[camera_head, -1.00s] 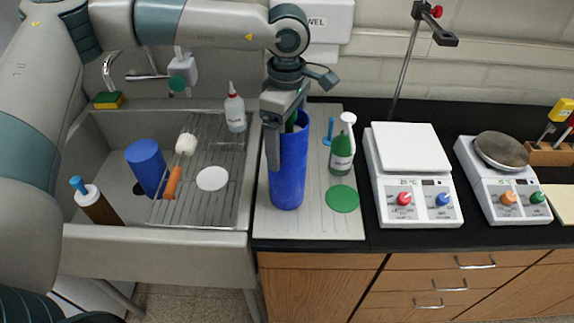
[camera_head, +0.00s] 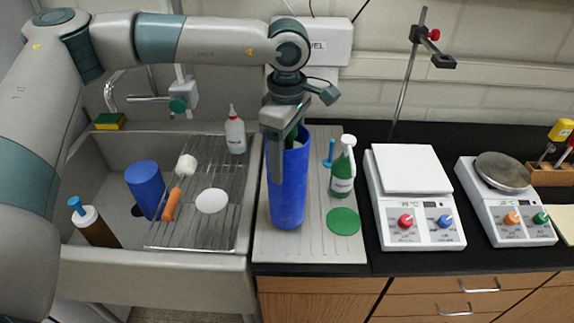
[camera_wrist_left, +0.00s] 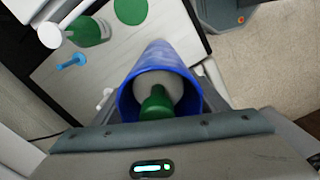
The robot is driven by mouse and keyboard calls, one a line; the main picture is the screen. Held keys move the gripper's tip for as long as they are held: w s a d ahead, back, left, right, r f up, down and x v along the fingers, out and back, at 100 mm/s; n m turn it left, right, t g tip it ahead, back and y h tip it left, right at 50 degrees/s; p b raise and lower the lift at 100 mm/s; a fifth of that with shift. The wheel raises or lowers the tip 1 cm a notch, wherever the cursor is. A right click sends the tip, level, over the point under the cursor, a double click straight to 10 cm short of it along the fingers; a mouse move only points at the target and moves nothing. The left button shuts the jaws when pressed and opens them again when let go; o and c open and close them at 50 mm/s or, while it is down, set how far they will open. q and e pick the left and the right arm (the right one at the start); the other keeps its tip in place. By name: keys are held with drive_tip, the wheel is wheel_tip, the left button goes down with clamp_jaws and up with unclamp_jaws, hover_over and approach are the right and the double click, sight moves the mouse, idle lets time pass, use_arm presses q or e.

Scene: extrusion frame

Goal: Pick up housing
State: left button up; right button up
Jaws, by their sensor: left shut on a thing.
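A tall blue cylinder, which fits the housing (camera_head: 288,195), stands upright on the light grooved drainboard. Its open top faces the left wrist camera, where its blue rim (camera_wrist_left: 161,53) shows, with a grey-white part and a green piece (camera_wrist_left: 157,103) inside. My left gripper (camera_head: 287,135) comes down from above at the cylinder's top and is shut on it. One finger shows along its upper left side; the other is hidden. I cannot tell any gap under the cylinder. My right gripper is not in view.
A green bottle (camera_head: 343,172) and a green disc (camera_head: 343,221) are close on the right. A white balance (camera_head: 413,205) stands farther right. A sink with a wire rack and a shorter blue cylinder (camera_head: 145,188) lies left. A bare strip of drainboard (camera_head: 310,250) is in front.

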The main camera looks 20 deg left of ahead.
use_arm(q)
wheel_tip(320, 180, up, 7)
drive_tip(key=b, duration=0.3)
drive_tip(key=shift+r, duration=0.8)
